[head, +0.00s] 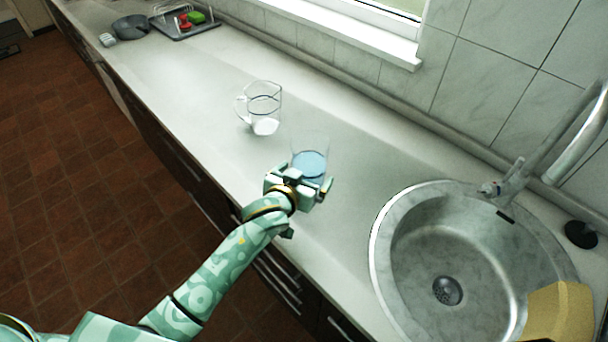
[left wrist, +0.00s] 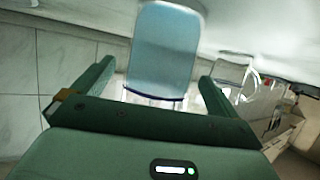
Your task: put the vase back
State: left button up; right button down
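A clear glass vase with a blue lower part (head: 310,162) stands upright on the counter (head: 215,95), left of the sink. My left gripper (head: 308,184) is at the vase's near side, low down, and hides part of its base. In the left wrist view the vase (left wrist: 163,50) shows blue between and beyond the two spread fingers (left wrist: 155,80). A gap shows on each side of it, so the gripper looks open and does not hold the vase. My right gripper is not in view.
A clear glass jug (head: 264,105) stands behind and left of the vase. A round steel sink (head: 405,215) with a tap (head: 515,180) and a yellow cloth or sponge (head: 560,313) lies to the right. A grey bowl (head: 130,27) and a dish rack (head: 184,27) are far left.

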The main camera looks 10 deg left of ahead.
pick_arm(q)
jog(key=shift+s+r, duration=0.15)
jog(key=shift+r, duration=0.05)
jog(key=p+v, duration=0.3)
jog(key=v, duration=0.8)
jog(key=shift+s, duration=0.3)
jog(key=shift+a, duration=0.1)
